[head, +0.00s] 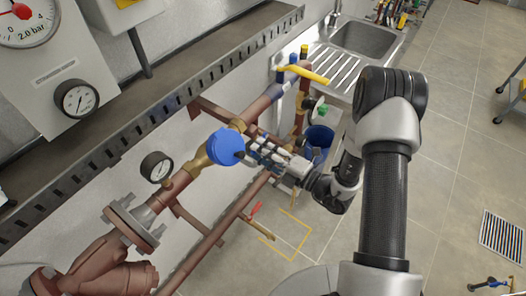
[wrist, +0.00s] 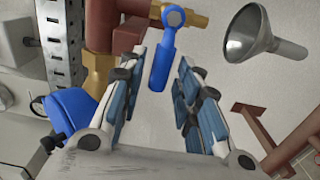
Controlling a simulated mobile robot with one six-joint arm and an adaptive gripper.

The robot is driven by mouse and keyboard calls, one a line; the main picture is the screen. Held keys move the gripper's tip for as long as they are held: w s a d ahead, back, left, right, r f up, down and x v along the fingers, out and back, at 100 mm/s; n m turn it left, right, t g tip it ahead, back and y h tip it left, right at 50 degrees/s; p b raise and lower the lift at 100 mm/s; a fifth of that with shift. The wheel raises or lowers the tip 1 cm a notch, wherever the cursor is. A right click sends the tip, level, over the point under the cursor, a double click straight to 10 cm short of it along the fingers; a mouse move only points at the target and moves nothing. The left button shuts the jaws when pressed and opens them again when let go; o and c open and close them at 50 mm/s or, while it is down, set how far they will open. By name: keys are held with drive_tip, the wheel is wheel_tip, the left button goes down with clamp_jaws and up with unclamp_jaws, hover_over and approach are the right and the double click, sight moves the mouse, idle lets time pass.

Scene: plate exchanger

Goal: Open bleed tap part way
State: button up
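A small brass tap (wrist: 194,19) with a blue lever (wrist: 161,62), apparently the bleed tap, is at the top of the wrist view. The lever hangs down from its hub, leaning slightly left. My gripper (wrist: 159,66) is open, with one finger on each side of the lever in the picture and a gap on both sides. Whether the lever is in between the fingertips or just beyond them, I cannot tell.
A grey metal funnel (wrist: 252,36) is right of the tap. Brown pipes (head: 222,232), a yellow lever (head: 303,73), a red lever (head: 257,208) and a blue bucket (head: 319,138) are near. The floor at right is mostly clear.

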clamp_jaws()
drive_tip(key=shift+d, duration=0.15)
idle(0.4)
